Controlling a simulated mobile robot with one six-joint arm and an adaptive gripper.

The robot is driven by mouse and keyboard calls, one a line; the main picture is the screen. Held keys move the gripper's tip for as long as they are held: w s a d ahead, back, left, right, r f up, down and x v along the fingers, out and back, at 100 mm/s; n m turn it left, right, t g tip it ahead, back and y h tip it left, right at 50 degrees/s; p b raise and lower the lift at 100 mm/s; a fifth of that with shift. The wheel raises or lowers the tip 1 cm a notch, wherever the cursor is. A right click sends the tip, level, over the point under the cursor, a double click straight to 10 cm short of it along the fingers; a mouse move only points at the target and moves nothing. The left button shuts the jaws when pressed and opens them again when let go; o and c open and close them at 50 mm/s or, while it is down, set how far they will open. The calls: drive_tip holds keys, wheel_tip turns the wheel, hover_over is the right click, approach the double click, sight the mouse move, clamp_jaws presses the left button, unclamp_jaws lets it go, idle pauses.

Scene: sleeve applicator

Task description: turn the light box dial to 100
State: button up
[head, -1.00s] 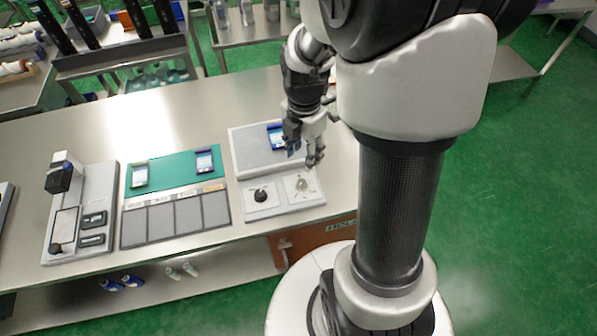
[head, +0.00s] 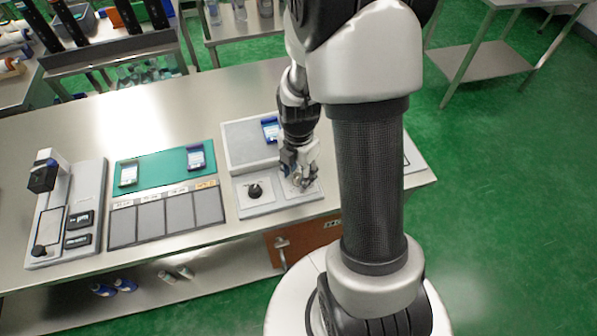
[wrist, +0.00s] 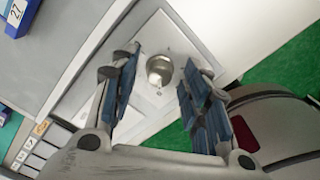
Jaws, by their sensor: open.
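The grey box (head: 240,143) stands at the right part of the table. Its front panel carries a black dial (head: 255,191) on the left and a round metal knob on the right. In the wrist view the metal knob (wrist: 159,69) lies between the fingertips of my open gripper (wrist: 157,72), nearer the left side of the gap's far end, with no clear contact. In the head view my gripper (head: 299,174) is over the right panel and hides most of the knob. The scale marks are too small to read.
A blue-framed item (head: 270,128) lies on the box top, close to my arm. Left of the box are a green mat (head: 160,168) with two small items and a row of grey compartments (head: 165,218). A device with a black head (head: 43,175) stands farther left.

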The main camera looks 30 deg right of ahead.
drive_tip(key=shift+c, duration=0.6)
clamp_jaws()
